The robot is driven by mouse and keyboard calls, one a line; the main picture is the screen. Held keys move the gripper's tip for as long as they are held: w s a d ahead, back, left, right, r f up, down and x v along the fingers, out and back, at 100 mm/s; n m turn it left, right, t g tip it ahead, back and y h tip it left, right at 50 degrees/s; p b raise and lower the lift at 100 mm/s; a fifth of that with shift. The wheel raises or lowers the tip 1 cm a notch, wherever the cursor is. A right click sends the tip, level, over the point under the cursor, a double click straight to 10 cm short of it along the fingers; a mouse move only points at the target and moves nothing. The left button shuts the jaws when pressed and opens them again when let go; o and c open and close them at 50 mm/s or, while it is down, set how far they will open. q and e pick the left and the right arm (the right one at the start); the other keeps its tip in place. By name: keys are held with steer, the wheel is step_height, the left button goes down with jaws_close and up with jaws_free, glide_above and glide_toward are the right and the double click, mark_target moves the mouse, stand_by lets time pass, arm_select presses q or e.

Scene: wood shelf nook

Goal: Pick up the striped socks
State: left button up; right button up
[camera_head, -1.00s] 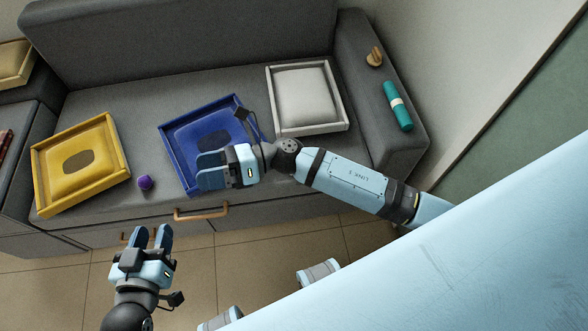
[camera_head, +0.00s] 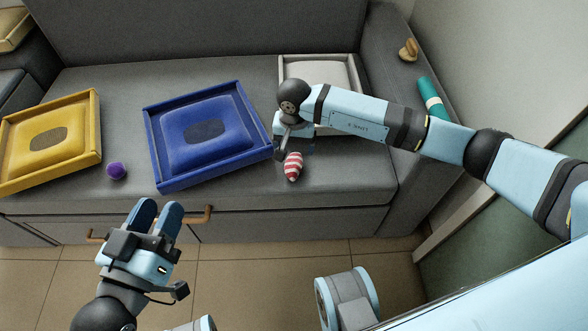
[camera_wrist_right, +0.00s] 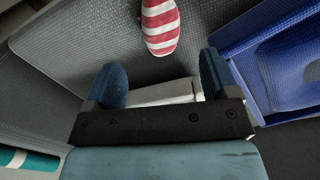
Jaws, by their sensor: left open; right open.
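The striped socks (camera_head: 293,167), a small red and white bundle, lie on the grey sofa seat, right of the blue tray and in front of the white tray. They also show at the top of the right wrist view (camera_wrist_right: 160,26). My right gripper (camera_head: 294,140) is just behind them in the head view, its fingers mostly hidden. In the right wrist view its two blue fingertips (camera_wrist_right: 165,82) are apart and empty, with the socks beyond them and not between them. My left gripper (camera_head: 155,216) is open and empty in front of the sofa.
The blue tray (camera_head: 160,175) with a cushion, the yellow tray (camera_head: 96,130) and a purple ball (camera_head: 116,170) are on the seat to the left. The white tray (camera_head: 350,68) is partly behind my right arm. A teal roll (camera_head: 431,99) and a wooden object (camera_head: 408,50) are on the armrest.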

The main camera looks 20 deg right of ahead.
mark_target(294, 160)
step_height(294, 160, down, 4)
steer(key=shift+f+b, duration=0.2)
steer(key=shift+b, duration=0.45)
step_height(294, 160, down, 4)
steer(key=shift+s+a+r+b, duration=0.1)
steer(key=shift+s+a+b, duration=0.05)
steer(key=shift+b, duration=0.9)
steer(key=shift+f, duration=0.25)
arm_select(q)
steer(key=f, duration=0.2)
steer(key=f+m, duration=0.1)
steer(key=shift+w+a+f+g, duration=0.1)
steer(key=shift+w+f+g, duration=0.15)
steer(key=shift+w+g, duration=0.15)
arm_select(e)
steer(key=c, duration=1)
steer(key=shift+r, duration=0.15)
